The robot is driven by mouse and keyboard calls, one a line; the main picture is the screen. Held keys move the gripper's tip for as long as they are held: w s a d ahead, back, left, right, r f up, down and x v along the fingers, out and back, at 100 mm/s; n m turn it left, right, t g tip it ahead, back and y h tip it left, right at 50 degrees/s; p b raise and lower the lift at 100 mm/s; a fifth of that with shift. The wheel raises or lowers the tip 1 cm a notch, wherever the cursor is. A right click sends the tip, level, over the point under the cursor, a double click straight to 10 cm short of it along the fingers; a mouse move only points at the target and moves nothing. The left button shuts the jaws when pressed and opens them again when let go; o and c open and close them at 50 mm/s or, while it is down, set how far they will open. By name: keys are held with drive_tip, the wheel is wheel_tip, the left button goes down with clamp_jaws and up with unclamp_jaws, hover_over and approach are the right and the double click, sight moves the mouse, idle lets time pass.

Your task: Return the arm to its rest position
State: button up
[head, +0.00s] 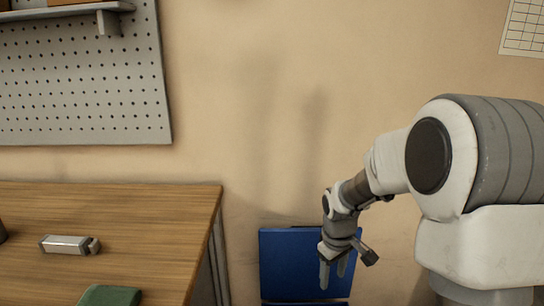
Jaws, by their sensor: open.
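My gripper (332,274) hangs at the end of my arm (387,165), to the right of the wooden table and pointing downward. Its two fingers are apart, and I see nothing between them. The arm reaches out to the left from the right side of the head view, bent at the wrist. Behind the gripper is a blue object (284,262) with a flat upright face. I cannot tell whether the gripper touches it. No tape reel is clearly visible.
A wooden table (130,215) fills the lower left. On it lie a small silver-grey object (66,245) and a green object (110,296), cut off below. A pegboard (85,85) with a shelf (65,11) hangs above.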

drive_tip(key=s+r+m+t, duration=0.2)
drive_tip(key=s+r+m, duration=0.1)
drive_tip(key=s+r, duration=0.85)
drive_tip(key=s+r+m+t, duration=0.25)
drive_tip(key=s+r, duration=0.35)
drive_tip(key=s, duration=0.5)
wheel_tip(320, 180, up, 19)
drive_tip(key=m+p, duration=0.1)
drive_tip(key=p, duration=1.8)
drive_tip(key=shift+s+a+y, duration=0.25)
drive_tip(key=shift+a+y, duration=0.05)
drive_tip(key=shift+a, duration=0.05)
drive_tip(key=shift+c, duration=0.5)
drive_tip(key=shift+s, duration=0.1)
